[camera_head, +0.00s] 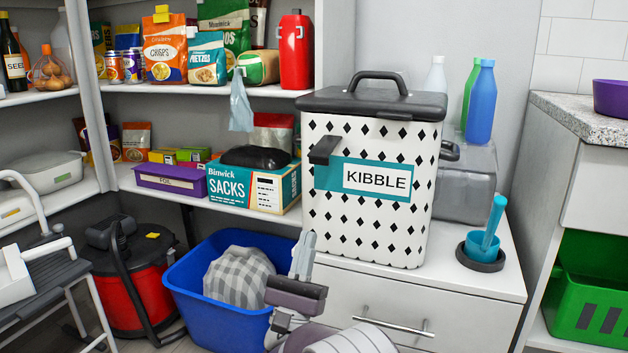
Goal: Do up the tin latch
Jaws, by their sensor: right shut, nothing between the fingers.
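The kibble tin (411,217) is white with black diamonds and a teal label, standing upright on the white drawer unit. Its dark grey lid (345,102) sits on top, handle up. A dark flap (324,149), seemingly the latch, juts out from the tin's front left, below the lid rim and apart from it. A small dark lug (394,114) shows on the lid's front edge. My right gripper (303,248) is shut and empty, fingers pointing up, low and left of the tin, below the flap. My left gripper is out of view.
A teal scoop (490,222) stands in a dark dish right of the tin. Bottles (481,102) and a grey box (474,190) stand behind it. A blue bin (190,283) with a checked cloth is at lower left. Shelves with packets, including a Sacks box (233,189), are left.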

